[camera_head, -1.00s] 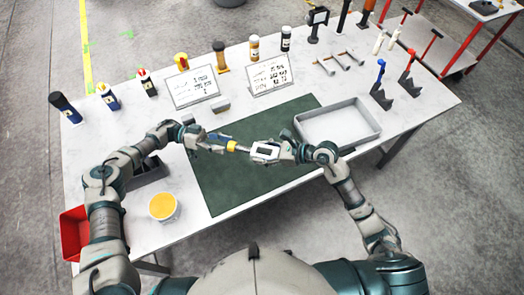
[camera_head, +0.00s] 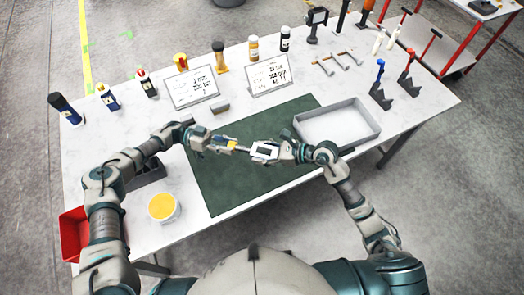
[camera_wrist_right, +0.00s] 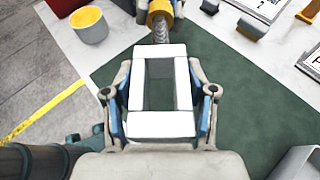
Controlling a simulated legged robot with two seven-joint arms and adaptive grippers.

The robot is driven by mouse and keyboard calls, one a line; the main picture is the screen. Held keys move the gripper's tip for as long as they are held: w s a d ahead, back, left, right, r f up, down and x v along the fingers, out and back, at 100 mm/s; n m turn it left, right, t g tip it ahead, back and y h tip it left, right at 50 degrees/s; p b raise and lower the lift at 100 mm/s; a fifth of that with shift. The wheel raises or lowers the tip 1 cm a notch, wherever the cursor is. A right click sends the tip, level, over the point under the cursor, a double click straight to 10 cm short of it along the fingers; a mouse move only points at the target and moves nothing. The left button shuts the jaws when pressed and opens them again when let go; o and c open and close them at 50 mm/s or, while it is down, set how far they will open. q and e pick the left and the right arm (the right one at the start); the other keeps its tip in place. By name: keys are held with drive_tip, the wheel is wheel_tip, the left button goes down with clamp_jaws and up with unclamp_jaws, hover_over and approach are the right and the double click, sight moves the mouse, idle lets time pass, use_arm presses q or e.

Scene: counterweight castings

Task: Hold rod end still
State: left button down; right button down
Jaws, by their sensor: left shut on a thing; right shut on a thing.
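A white rectangular frame-shaped piece (camera_head: 264,151) with an open middle is held above the green mat. My right gripper (camera_wrist_right: 163,95) is shut on it, with a finger along each long side in the right wrist view. A grey threaded rod (camera_wrist_right: 161,32) runs from the frame's far end to a yellow collar (camera_wrist_right: 161,8), cut off by the picture's top edge. In the head view the yellow collar (camera_head: 232,145) is at my left gripper (camera_head: 224,144), which is shut on it. The left fingers hide part of the collar. The rod lies roughly in line between my two grippers.
The green mat (camera_head: 240,185) is mostly bare. A grey tray (camera_head: 337,125) stands right of the grippers. A yellow-filled tub (camera_head: 162,207) and red bin (camera_head: 74,233) are at left. Two sign cards (camera_head: 192,88) and several bottles line the back.

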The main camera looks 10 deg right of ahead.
use_arm(q)
drive_tip(key=m, duration=2.9)
drive_tip(key=shift+w+d+f, duration=0.1)
drive_tip(key=shift+w+f, duration=0.1)
drive_tip(key=shift+f, duration=0.05)
drive_tip(key=c, duration=0.7)
unclamp_jaws()
drive_tip(key=shift+c, duration=0.2)
drive_tip(key=shift+r, duration=0.1)
drive_tip(key=shift+v, duration=2.3)
drive_tip(key=shift+c, duration=0.5)
